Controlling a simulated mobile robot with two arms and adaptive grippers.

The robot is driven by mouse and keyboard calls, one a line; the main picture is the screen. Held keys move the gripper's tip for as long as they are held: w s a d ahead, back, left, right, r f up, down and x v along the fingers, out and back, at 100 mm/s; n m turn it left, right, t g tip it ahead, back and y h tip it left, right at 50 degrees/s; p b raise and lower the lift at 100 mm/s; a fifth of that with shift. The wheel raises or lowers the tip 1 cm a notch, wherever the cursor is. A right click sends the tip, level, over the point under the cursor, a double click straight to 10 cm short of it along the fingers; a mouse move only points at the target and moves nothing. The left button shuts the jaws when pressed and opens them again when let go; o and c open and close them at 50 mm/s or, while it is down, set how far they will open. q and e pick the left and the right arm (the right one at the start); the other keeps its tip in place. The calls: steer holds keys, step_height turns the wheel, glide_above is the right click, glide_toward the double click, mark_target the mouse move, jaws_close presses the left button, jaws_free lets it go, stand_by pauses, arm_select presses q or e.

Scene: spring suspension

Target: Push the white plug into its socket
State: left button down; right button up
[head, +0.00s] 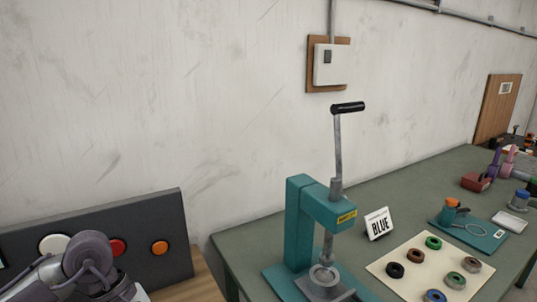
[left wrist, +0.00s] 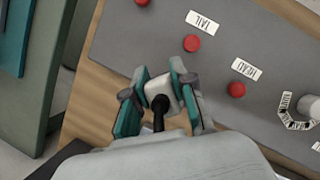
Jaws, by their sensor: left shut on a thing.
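In the left wrist view my left gripper (left wrist: 160,88) is shut on the white plug (left wrist: 157,88), with a finger on each side. A black cable end (left wrist: 159,122) runs from the plug back toward my wrist. The plug shows in front of the lower edge of the dark grey panel (left wrist: 130,45). I cannot tell whether it touches anything. No socket can be made out. In the head view my left arm stands before the panel (head: 165,210) at the lower left, and its fingers and the plug cannot be made out. My right gripper is not in view.
The panel carries red buttons (left wrist: 237,90), labels (left wrist: 246,69) and a white dial (left wrist: 310,108). A wooden tabletop (left wrist: 85,105) borders it. In the head view a teal press (head: 300,215), a BLUE sign (head: 378,223) and several coloured rings (head: 433,243) stand on the green bench (head: 240,245) to the right.

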arm_select(q)
steer(key=m, duration=0.2)
steer(key=s+d+m+g+y, duration=0.1)
steer(key=m, duration=0.2)
steer(key=s+d+f+m+g+y, duration=0.1)
steer(key=m, duration=0.2)
steer(key=shift+d, duration=0.25)
steer(key=m, duration=0.1)
steer(key=m+y, duration=0.1)
steer(key=s+m+g, duration=0.1)
steer(key=m, duration=0.1)
steer(key=shift+d+f, duration=0.15)
steer(key=shift+f, duration=0.1)
steer(key=m, duration=0.1)
steer(key=m+y, duration=0.1)
steer(key=shift+s+f+m, duration=0.1)
steer(key=shift+s+m, duration=0.2)
steer(key=shift+s, duration=0.1)
